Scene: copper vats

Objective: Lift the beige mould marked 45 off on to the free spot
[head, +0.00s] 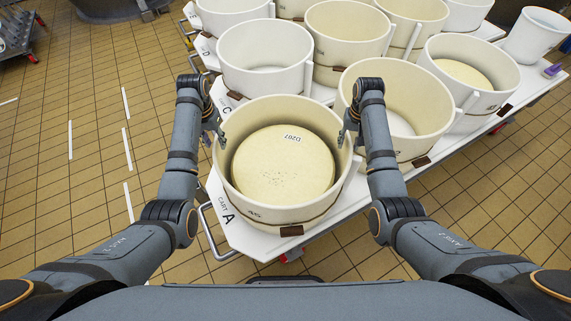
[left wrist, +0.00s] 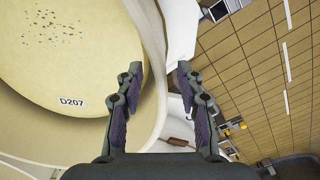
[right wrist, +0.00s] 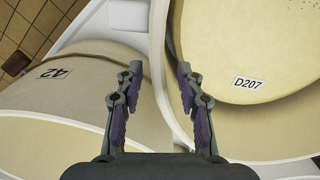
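The beige mould marked 45 (head: 272,215) stands upright at the front corner of the white cart, by the letter A. A pale round cheese labelled D207 (head: 283,170) lies inside it and also shows in the left wrist view (left wrist: 60,45) and right wrist view (right wrist: 245,45). My left gripper (head: 217,132) is at the mould's left rim, fingers apart, with the wall (left wrist: 152,60) between them. My right gripper (head: 349,130) is at the right rim, fingers apart, with the wall (right wrist: 160,70) between them. Neither visibly pinches the wall. I cannot make out a free spot.
A beige mould marked 42 (right wrist: 60,95) stands close on the right, under one right finger. A white mould (head: 265,75) stands behind, and a mould with a cheese (head: 465,75) further right. More moulds fill the back. Tiled floor (head: 90,150) is open on the left.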

